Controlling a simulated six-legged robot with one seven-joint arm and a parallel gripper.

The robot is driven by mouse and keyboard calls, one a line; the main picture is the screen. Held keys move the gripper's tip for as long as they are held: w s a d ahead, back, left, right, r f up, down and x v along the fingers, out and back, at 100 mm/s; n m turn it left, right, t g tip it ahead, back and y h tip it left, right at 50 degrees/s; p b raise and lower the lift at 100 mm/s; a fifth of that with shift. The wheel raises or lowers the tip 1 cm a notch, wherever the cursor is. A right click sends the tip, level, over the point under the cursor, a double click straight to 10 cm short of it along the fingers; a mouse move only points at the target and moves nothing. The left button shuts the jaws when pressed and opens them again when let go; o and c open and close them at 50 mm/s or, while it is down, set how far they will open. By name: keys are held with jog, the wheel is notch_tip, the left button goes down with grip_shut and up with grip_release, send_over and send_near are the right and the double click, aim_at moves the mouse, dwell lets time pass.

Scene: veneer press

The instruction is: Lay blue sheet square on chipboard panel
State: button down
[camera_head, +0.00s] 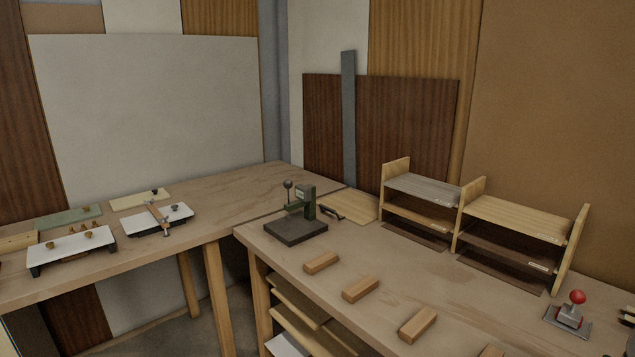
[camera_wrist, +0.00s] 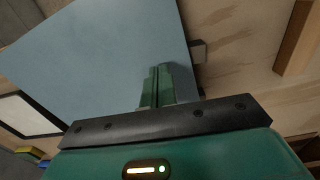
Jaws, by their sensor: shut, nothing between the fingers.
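In the wrist view the blue sheet (camera_wrist: 95,55) fills the left and middle, a flat grey-blue panel with its right edge running down past my fingers. My gripper (camera_wrist: 157,72) has its green fingers together and empty, in front of the sheet near that right edge. I cannot tell whether the fingertips touch the sheet. The blue sheet and my gripper do not show in the head view. I cannot make out the chipboard panel in either view; what lies under the sheet is hidden.
A small grey block (camera_wrist: 198,51) sits by the sheet's right edge. A wooden bar (camera_wrist: 297,40) is at upper right. In the head view, several wood blocks (camera_head: 360,289), a green press (camera_head: 298,218), a shelf rack (camera_head: 515,217) and a red-knobbed lever (camera_head: 577,298) stand on the bench.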

jog(key=shift+f, duration=1.15)
jog(key=shift+w+d, duration=0.5)
jog(key=shift+d, duration=0.05)
dwell(0.4)
jog(key=shift+r, duration=0.15)
notch_tip(320, 180, up, 7)
jog(key=shift+f, duration=0.1)
dwell(0.7)
